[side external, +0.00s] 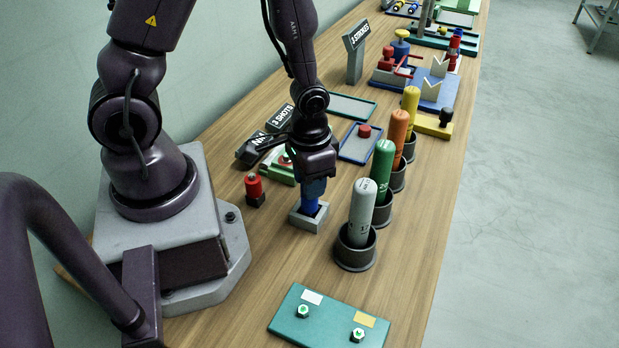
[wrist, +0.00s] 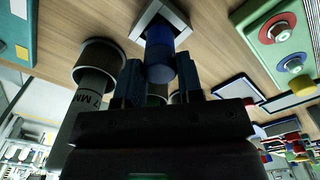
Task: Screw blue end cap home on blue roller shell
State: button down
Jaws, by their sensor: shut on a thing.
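The blue roller shell (side external: 310,206) stands upright in a grey square holder (side external: 297,219) on the bench. In the wrist view the shell (wrist: 160,34) rises from the holder (wrist: 143,24). The blue end cap (wrist: 160,72) is at the shell's free end, between the bluish fingers of my gripper (wrist: 160,82). In the side view my gripper (side external: 314,188) points down over the holder, shut on the cap, and hides most of it. The cap looks in line with the shell; I cannot tell whether a thread gap is left between them.
A white cylinder (side external: 362,208) in a dark cup stands close right, with green (side external: 382,165), orange and yellow ones behind. A red-topped piece (side external: 254,186) stands left. A teal plate (side external: 330,322) with two nuts lies in front. Bare wood lies between plate and holder.

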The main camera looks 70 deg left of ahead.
jog(key=m, duration=0.5)
jog(key=shift+m, duration=0.3)
jog(key=m, duration=0.3)
jog(key=c, duration=1.1)
grip_release()
jog(key=shift+m, duration=0.9)
jog(key=shift+c, duration=0.2)
jog(key=o, duration=0.5)
jog(key=shift+c, duration=0.6)
jog(key=shift+r, duration=3.5)
